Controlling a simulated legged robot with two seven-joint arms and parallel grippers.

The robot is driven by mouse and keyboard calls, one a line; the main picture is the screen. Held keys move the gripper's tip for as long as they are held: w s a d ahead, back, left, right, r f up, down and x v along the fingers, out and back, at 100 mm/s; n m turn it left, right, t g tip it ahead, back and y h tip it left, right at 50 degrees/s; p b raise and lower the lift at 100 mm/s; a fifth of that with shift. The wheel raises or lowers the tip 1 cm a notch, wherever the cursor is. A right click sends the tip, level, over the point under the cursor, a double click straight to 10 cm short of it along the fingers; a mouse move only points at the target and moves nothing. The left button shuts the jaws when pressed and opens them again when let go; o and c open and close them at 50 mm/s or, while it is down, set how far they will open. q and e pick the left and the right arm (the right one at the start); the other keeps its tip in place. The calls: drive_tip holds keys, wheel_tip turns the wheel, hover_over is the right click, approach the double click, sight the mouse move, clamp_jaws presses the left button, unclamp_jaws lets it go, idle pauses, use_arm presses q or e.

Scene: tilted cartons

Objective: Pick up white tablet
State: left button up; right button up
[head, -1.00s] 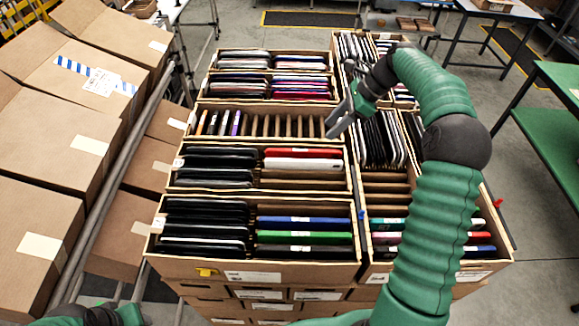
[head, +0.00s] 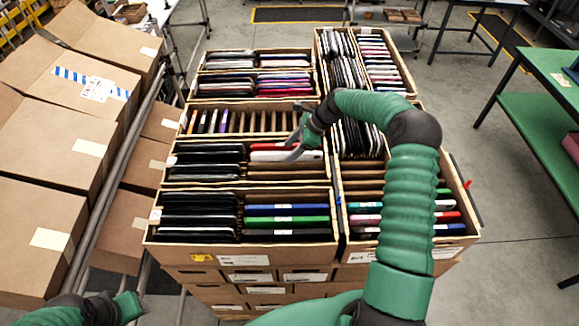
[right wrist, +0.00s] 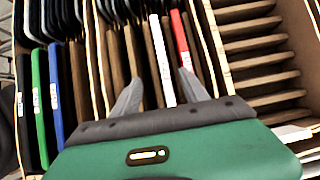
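The white tablet (head: 312,156) stands on edge in the right half of a carton, just in front of a red tablet (head: 270,146). In the right wrist view, the white tablet (right wrist: 161,60) shows as a narrow edge beside the red tablet (right wrist: 180,38). My right gripper (head: 295,141) is over this carton at the tablets. Its two fingers (right wrist: 160,92) are spread, with the white tablet's edge in line between them. I cannot tell whether they touch it.
Wooden dividers (right wrist: 248,45) separate the slots. The front carton (head: 245,253) holds black, blue and green tablets. More tilted cartons of tablets stand behind and to the right. Closed cardboard boxes (head: 50,180) and a metal rail (head: 112,170) lie on the left. A green table (head: 545,110) stands at the right.

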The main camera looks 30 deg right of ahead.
drive_tip(key=shift+s+f+g, duration=0.15)
drive_tip(key=shift+s+f, duration=0.1)
drive_tip(key=shift+f, duration=0.3)
drive_tip(key=shift+s+f+g, duration=0.15)
drive_tip(key=shift+s+f, duration=0.05)
drive_tip(key=shift+f, duration=0.35)
drive_tip(key=shift+w+f, duration=0.1)
drive_tip(key=shift+w, duration=0.05)
drive_tip(key=shift+c, duration=0.5)
drive_tip(key=shift+a, duration=0.35)
drive_tip(key=c, duration=0.7)
drive_tip(key=shift+w+d+f, duration=0.25)
drive_tip(key=shift+w+d, duration=0.05)
drive_tip(key=shift+w, duration=0.05)
clamp_jaws()
drive_tip(key=shift+w+d+f, duration=0.1)
drive_tip(key=shift+w+f, duration=0.05)
drive_tip(key=shift+w, duration=0.1)
use_arm(q)
drive_tip(key=shift+w+d+f, duration=0.1)
drive_tip(key=shift+w+f, duration=0.15)
drive_tip(key=shift+w, duration=0.25)
drive_tip(key=shift+w+d+f, duration=0.1)
drive_tip(key=shift+w+f, duration=0.1)
drive_tip(key=shift+w, duration=0.25)
use_arm(e)
drive_tip(key=shift+w+r, duration=0.1)
drive_tip(key=shift+r, duration=0.15)
